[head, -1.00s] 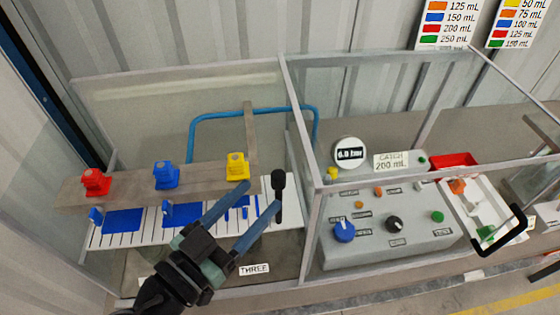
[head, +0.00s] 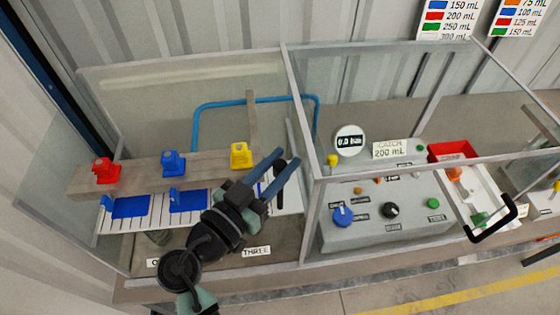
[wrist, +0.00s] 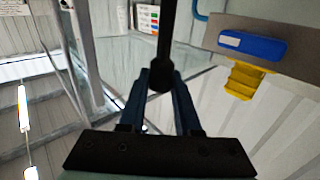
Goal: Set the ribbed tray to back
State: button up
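The ribbed tray (head: 128,226) is the white, dark-lined panel with blue patches under the pump beam in the left bay. Its right end is partly hidden behind my gripper. A black-knobbed upright lever (head: 280,168) stands near that end; I cannot tell whether it joins the tray. My gripper (head: 285,158) is open, its two blue fingers pointing up and right, overlapping the lever in the head view. In the wrist view the lever's knob (wrist: 160,78) appears between the fingertips (wrist: 160,92); contact cannot be told.
Red (head: 106,171), blue (head: 173,163) and yellow (head: 241,155) pump blocks sit on the beam. A clear-panelled frame (head: 302,140) divides the bays. On the right are a grey control box (head: 375,232), a white tray (head: 480,195) and a red bin (head: 452,152).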

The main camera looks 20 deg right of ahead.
grip_shut()
dwell(1.0)
